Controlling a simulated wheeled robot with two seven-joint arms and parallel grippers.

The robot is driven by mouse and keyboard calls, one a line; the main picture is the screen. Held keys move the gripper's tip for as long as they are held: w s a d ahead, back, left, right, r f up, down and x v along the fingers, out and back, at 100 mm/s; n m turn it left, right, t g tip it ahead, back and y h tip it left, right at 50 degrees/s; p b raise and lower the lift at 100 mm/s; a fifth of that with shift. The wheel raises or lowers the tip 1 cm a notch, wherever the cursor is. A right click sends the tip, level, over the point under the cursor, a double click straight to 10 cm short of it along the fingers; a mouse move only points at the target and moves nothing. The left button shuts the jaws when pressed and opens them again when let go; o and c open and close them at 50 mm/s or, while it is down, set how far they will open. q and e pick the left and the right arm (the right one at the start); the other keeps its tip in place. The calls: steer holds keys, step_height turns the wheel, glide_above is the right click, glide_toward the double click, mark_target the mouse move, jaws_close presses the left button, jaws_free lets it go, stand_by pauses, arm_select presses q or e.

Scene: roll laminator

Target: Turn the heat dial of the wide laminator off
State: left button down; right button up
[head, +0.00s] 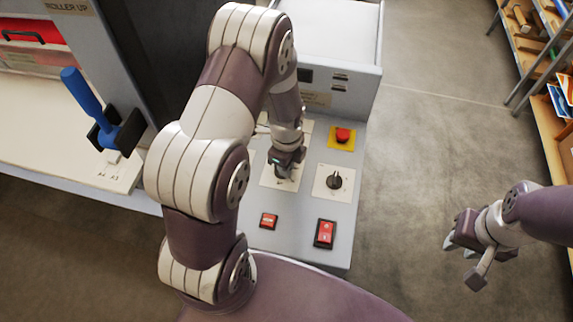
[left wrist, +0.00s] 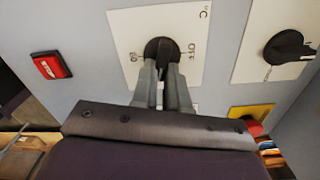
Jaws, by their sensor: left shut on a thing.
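The wide laminator's control panel (head: 285,230) lies in front of me in the head view. My left gripper (head: 285,168) reaches down onto a black dial on a white plate, and the dial is mostly hidden there. In the left wrist view the dial (left wrist: 160,50) sits between the tips of my left gripper (left wrist: 165,72), which is shut on its grip. Its plate carries a "C" mark, and a mark that looks like OFF stands right of the dial. The exact pointer setting is unclear. My right gripper (head: 470,250) hangs open and empty over the floor.
A second black dial (head: 334,181), a red stop button on yellow (head: 343,135), a red rocker switch (head: 325,233) and a small red button (head: 268,220) surround the held dial. A blue-handled lever (head: 85,95) stands left. Shelves (head: 535,50) stand right beyond clear floor.

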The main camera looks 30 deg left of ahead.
arm_select(q)
steer(key=n, duration=0.5)
steer(key=shift+w+a+n, duration=0.1)
steer(key=shift+w+n, duration=0.2)
steer(key=shift+w, duration=0.05)
steer(key=n, duration=0.5)
steer(key=shift+w+a, duration=0.15)
steer(key=n, duration=0.5)
steer(key=shift+w+a+n, duration=0.1)
steer(key=shift+a+n, duration=0.15)
steer(key=shift+n, duration=0.15)
steer(key=shift+a+n+b, duration=0.2)
steer(key=shift+n+b, duration=0.1)
steer(key=shift+n, duration=2)
steer(key=c, duration=1.2)
jaws_free()
steer(key=shift+o, duration=0.3)
steer(key=shift+s, duration=0.2)
